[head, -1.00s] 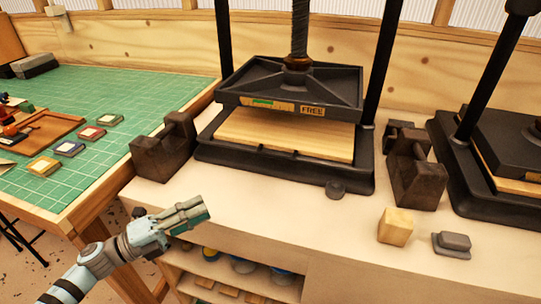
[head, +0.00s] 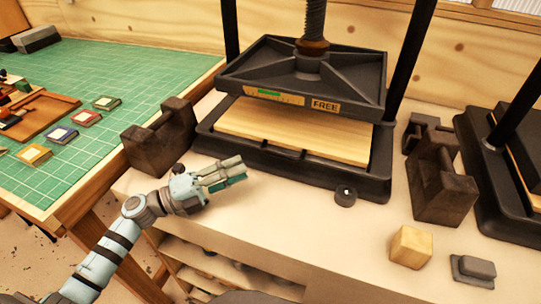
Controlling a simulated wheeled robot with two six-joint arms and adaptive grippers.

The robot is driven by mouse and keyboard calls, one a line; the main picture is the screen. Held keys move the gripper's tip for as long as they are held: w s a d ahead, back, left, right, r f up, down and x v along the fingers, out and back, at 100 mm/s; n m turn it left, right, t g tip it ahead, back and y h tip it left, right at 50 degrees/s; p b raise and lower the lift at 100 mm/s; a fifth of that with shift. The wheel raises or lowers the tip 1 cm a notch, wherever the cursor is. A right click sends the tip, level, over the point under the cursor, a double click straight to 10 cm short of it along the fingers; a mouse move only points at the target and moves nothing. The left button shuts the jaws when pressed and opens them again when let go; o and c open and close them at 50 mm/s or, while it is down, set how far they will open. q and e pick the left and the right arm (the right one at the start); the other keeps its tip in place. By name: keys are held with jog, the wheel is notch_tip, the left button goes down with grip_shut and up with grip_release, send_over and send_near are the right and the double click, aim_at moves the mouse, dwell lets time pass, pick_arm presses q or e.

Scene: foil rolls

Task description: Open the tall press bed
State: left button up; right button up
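The tall press stands in the middle of the head view. Its dark upper plate (head: 310,75) carries a yellow label reading FREE and hangs on a threaded screw (head: 314,20). Below it a pale wooden board (head: 290,130) lies in the dark press bed (head: 300,168), with a gap between board and plate. My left gripper (head: 235,172) is in front of the bed's left front part, over the bench's front area. Its fingers look close together, but I cannot tell whether they are shut. Nothing shows in them. My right gripper is not in view.
Dark weights (head: 160,140) stand left of the press, and another (head: 440,185) stands right. A small round dark knob (head: 345,195), a wooden block (head: 410,247) and a grey block (head: 472,270) lie in front. A second press is at the right edge. A green cutting mat (head: 120,70) is left.

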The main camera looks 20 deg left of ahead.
pick_arm(q)
jog(key=p+x, duration=0.1)
jog(key=x, duration=0.8)
jog(key=shift+w+d, duration=0.1)
jog(key=shift+w, duration=0.05)
grip_shut()
